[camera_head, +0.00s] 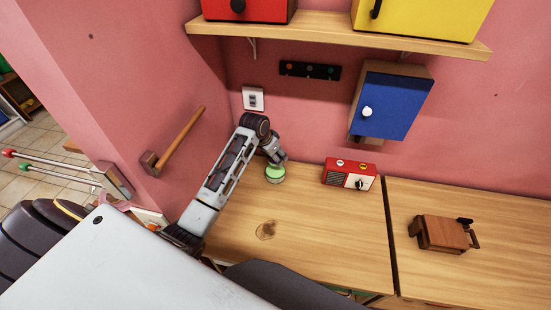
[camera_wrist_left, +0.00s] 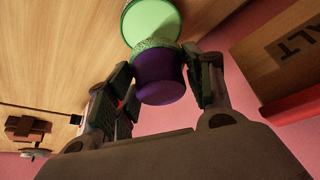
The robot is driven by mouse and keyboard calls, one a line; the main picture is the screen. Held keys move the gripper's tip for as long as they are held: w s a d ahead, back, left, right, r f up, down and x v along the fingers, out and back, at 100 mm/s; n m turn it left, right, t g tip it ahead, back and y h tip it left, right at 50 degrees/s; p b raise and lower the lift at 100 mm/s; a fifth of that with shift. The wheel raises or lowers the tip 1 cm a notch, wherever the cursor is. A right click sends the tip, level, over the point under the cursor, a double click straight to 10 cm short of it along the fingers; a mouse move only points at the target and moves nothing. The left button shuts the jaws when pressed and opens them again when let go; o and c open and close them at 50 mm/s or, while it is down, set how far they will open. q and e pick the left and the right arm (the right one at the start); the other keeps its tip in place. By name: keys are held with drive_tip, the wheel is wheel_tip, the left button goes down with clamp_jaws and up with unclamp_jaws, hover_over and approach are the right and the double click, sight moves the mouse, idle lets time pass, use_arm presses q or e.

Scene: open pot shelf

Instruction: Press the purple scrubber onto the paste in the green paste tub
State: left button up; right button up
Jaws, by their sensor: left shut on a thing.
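The green paste tub (camera_head: 275,176) stands on the wooden counter near the wall corner. In the left wrist view its pale green round inside (camera_wrist_left: 152,18) shows at the top, partly cut off by the frame. The purple scrubber (camera_wrist_left: 159,80) has a rough green end that faces the tub. My left gripper (camera_wrist_left: 163,84) is shut on the scrubber, with a finger on each side. In the head view my left gripper (camera_head: 278,158) is right over the tub and hides the scrubber. The green end overlaps the tub's rim in the picture; I cannot tell whether it touches the paste. My right gripper is not in view.
A red radio-like box (camera_head: 349,174) stands right of the tub. A blue cabinet (camera_head: 390,105) hangs above it, below a shelf (camera_head: 330,33) with red and yellow boxes. A wooden object with a handle (camera_head: 443,233) sits farther right. The front counter is clear.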

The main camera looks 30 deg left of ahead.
use_arm(q)
drive_tip(key=shift+r, duration=0.55)
drive_tip(key=shift+n, duration=0.4)
idle(0.5)
drive_tip(key=shift+s+a+n+y, duration=0.15)
drive_tip(key=shift+n+y, duration=0.25)
drive_tip(key=shift+n, duration=0.2)
drive_tip(key=shift+a+r+n+y, duration=0.15)
drive_tip(key=shift+r+n+y, duration=0.25)
drive_tip(key=shift+r+n, duration=0.45)
drive_tip(key=shift+n+y, duration=0.3)
drive_tip(key=shift+n, duration=0.35)
drive_tip(key=r, duration=0.1)
drive_tip(key=d+r, duration=0.1)
drive_tip(key=r, duration=0.1)
drive_tip(key=d+r, duration=0.1)
drive_tip(key=shift+s+r, duration=0.4)
drive_tip(key=s+d+f+m+b, duration=0.1)
drive_tip(key=s+d+f+b, duration=0.3)
drive_tip(key=s+f, duration=0.5)
drive_tip(key=s+d, duration=0.1)
drive_tip(key=d, duration=0.1)
drive_tip(key=shift+s+d+f, duration=0.2)
drive_tip(key=shift+s+d, duration=0.2)
